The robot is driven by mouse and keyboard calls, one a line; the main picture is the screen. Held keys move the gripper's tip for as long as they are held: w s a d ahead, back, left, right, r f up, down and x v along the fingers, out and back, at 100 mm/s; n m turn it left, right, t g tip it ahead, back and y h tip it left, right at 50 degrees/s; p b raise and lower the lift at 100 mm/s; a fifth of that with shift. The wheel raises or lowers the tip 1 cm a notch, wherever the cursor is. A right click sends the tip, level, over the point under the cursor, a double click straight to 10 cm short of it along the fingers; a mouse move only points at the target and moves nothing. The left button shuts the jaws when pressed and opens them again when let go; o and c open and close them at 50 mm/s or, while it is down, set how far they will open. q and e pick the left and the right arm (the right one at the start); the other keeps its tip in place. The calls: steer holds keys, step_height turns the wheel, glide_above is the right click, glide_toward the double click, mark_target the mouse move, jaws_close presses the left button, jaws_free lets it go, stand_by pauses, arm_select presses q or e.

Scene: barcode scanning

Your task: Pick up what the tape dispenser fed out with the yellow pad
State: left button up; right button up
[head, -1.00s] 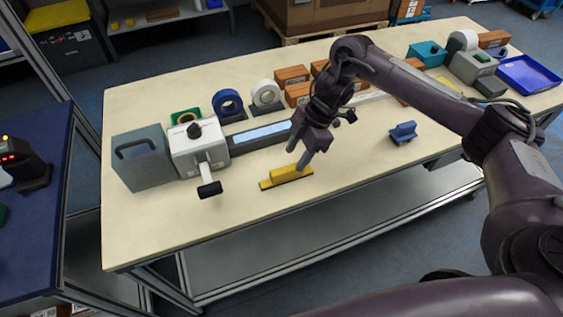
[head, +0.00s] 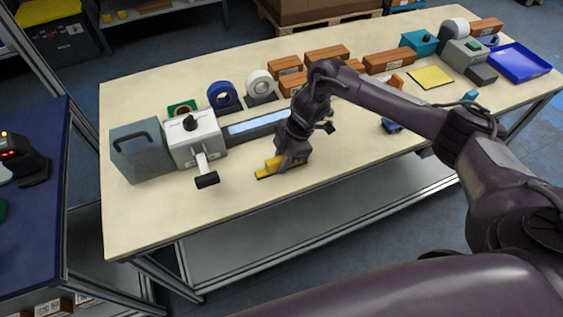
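The yellow pad (head: 268,173) lies on the cream table near its front edge, with a raised yellow grip. My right gripper (head: 288,163) is down at the right part of this grip, its fingers partly hiding it. Whether the fingers are shut on it cannot be told. A grey unit with a white roll (head: 456,27) stands at the back right and looks like the tape dispenser. I cannot make out any piece fed out of it. My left gripper is not in view.
A white box with a lever (head: 197,140) and a grey case (head: 142,152) stand at the left. Tape rolls and brown boxes (head: 388,60) line the back. A blue block (head: 391,126) is partly behind my arm. A blue tray (head: 519,63) is far right.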

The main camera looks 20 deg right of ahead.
mark_target(276, 159)
steer(key=shift+r, duration=0.1)
jaws_close()
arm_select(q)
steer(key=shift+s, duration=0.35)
